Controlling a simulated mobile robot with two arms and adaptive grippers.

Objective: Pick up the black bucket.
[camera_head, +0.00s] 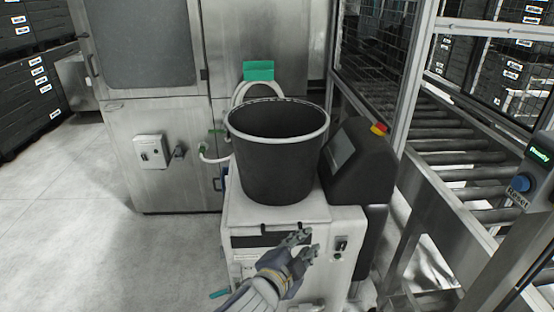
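The black bucket (281,165) stands upright on top of a white cabinet unit (245,212) in the middle of the view. It has a pale rim and looks empty as far as its inside shows. My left gripper (307,243) is in front of the cabinet, below and in front of the bucket, and apart from it. Its two fingers are spread with a gap between them, and nothing shows between them. My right gripper is not in view.
A black control panel (358,162) with a red and yellow button stands close on the bucket's right. A steel machine (160,110) is behind. A roller conveyor (465,160) with metal posts is at right. The floor at left (70,220) is clear.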

